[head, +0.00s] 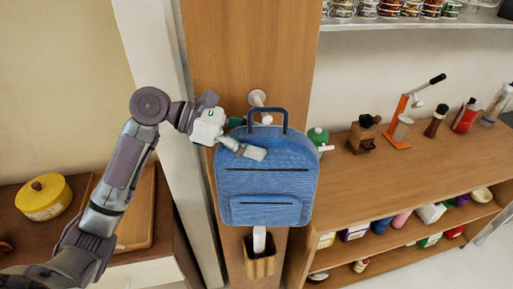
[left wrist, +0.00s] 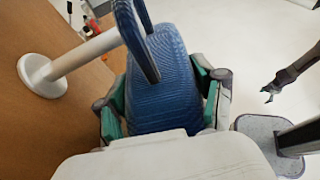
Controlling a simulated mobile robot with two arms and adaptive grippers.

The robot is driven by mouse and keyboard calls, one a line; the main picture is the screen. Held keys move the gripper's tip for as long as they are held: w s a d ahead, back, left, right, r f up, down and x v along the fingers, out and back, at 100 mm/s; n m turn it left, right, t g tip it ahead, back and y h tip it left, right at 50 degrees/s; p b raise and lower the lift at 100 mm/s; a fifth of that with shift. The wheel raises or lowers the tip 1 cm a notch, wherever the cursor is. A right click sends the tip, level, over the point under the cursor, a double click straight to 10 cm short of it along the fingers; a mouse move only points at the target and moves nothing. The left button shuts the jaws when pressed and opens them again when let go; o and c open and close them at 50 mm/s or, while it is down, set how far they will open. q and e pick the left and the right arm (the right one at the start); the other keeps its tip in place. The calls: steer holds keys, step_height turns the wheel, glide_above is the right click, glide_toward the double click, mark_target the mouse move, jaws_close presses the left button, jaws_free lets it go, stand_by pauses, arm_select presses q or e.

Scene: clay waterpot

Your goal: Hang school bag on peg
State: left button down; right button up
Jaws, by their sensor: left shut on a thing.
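The blue school bag (head: 265,180) hangs upright in front of a wooden panel in the head view. Its dark handle loop (head: 268,108) sticks up from the top. My left gripper (head: 243,138) is shut on the bag's upper part, and its green pads press both sides in the left wrist view (left wrist: 163,100). A white peg (head: 257,98) stands out from the panel just behind the handle. In the left wrist view the peg (left wrist: 85,55) reaches toward the handle loop (left wrist: 138,35). I cannot tell whether it passes through. My right gripper (left wrist: 269,91) is small, away at the right.
A basket (head: 260,265) hangs below the bag on the panel (head: 220,60). A wooden shelf unit (head: 400,190) with jars and tools stands right. A yellow round tin (head: 43,197) sits on a counter at left. Open floor lies at lower right.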

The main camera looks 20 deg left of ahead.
arm_select(q)
steer(key=shift+w+a+b, duration=0.5)
steer(key=shift+w+b, duration=0.3)
steer(key=shift+r+p, duration=0.2)
steer(key=shift+p, duration=0.1)
steer(key=shift+a+p, duration=0.15)
steer(key=shift+p, duration=0.55)
steer(key=shift+f+p, duration=0.2)
steer(key=shift+p, duration=0.15)
arm_select(e)
steer(key=shift+s+d+r, duration=0.2)
steer(key=shift+d+r, duration=0.15)
steer(key=shift+d, duration=0.2)
arm_select(q)
steer(key=shift+w, duration=0.1)
steer(key=shift+f, duration=0.1)
arm_select(e)
steer(key=shift+a, duration=0.3)
